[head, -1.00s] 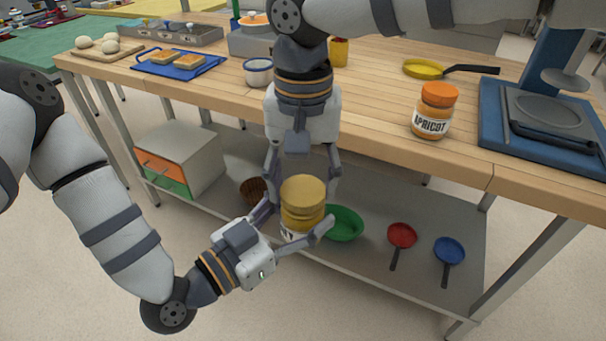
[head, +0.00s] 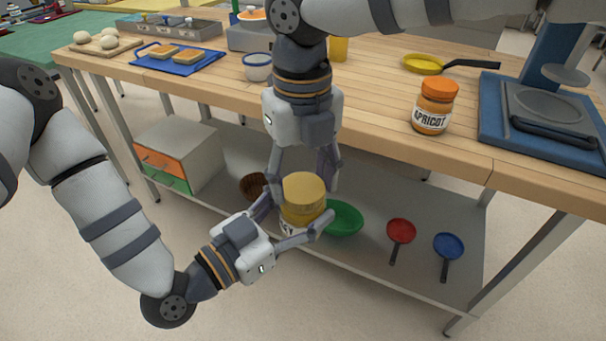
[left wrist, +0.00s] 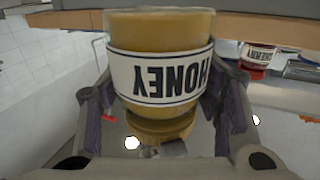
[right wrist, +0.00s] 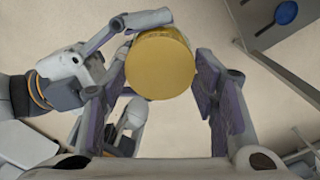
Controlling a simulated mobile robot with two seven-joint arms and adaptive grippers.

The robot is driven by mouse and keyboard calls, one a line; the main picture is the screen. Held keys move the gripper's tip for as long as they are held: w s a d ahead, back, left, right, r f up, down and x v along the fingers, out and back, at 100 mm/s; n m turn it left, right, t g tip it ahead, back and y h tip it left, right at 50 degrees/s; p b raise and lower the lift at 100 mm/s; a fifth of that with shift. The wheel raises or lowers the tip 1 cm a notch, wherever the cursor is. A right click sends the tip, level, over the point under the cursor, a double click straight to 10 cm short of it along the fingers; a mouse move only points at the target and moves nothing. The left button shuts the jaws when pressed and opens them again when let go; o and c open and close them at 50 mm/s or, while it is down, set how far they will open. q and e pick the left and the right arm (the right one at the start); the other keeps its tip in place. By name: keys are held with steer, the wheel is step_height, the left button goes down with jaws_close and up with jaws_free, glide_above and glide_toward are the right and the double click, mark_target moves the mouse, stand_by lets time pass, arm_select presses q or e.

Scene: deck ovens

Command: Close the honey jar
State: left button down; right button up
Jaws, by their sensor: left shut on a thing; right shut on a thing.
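The honey jar (left wrist: 160,32), with its white HONEY label, is held upright off the table by my left gripper (head: 296,212). The jaws close around its sides. The jar shows upside down in the left wrist view. Its yellow lid (head: 303,186) sits level at the jar's mouth; whether it is fully seated I cannot tell. My right gripper (head: 304,184) points down from above, shut on the lid. In the right wrist view the round lid top (right wrist: 160,66) shows between the fingers. Most of the jar's label is hidden in the head view.
The wooden table (head: 380,110) stands just behind the jar, with an apricot jar (head: 434,106) and a blue press (head: 545,125) on its right. The lower shelf (head: 365,270) holds a green bowl (head: 345,219), a red pan (head: 401,230) and a blue pan (head: 449,246).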

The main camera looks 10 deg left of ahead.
steer(key=m, duration=1.9)
steer(key=shift+m, duration=0.3)
steer(key=m, duration=0.4)
steer(key=shift+a, duration=0.1)
steer(key=o, duration=0.8)
